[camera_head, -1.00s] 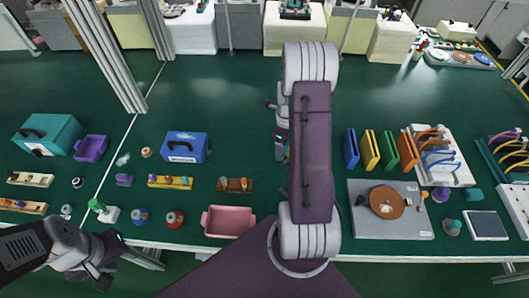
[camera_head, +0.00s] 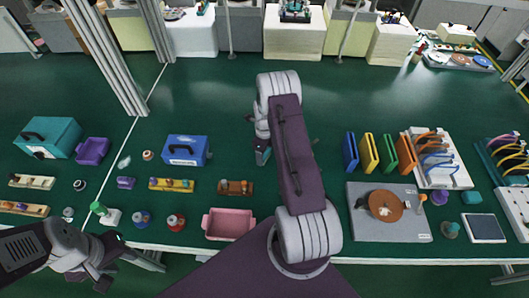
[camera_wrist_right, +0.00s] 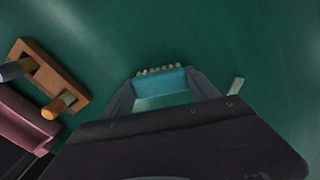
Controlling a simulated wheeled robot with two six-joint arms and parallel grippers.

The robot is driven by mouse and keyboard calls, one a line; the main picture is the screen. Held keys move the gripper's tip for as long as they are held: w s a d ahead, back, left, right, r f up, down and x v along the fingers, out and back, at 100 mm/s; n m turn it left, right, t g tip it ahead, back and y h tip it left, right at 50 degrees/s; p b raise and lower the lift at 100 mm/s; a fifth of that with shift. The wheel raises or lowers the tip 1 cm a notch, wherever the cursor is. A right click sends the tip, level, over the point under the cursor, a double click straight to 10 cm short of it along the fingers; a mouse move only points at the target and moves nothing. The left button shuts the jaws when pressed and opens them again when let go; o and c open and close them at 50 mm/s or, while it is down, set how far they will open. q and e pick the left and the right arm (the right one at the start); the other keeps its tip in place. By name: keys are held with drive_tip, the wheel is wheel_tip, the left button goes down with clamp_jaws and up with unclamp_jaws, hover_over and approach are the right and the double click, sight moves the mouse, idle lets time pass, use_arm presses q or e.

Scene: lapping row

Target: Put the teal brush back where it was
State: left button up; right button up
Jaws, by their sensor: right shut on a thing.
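The teal brush (camera_wrist_right: 162,84) is between the two dark fingers of my right gripper (camera_wrist_right: 165,92), with pale bristle tufts along its far edge. In the head view my right gripper (camera_head: 262,156) is shut on it above the green table, right of the brown wooden block with tools (camera_head: 235,188). The block also shows at the left in the right wrist view (camera_wrist_right: 48,72), apart from the brush. My left gripper (camera_head: 110,262) is empty at the table's front left edge, its fingers seeming apart.
A pink tray (camera_head: 229,224) lies in front of the brown block. A blue box (camera_head: 186,150) and a yellow block with pegs (camera_head: 171,185) stand to the left. A grey plate (camera_head: 408,231) and coloured upright holders (camera_head: 369,152) are to the right. Green table around my right gripper is clear.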

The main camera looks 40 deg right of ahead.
drive_tip(key=shift+f, duration=0.15)
drive_tip(key=o, duration=1.2)
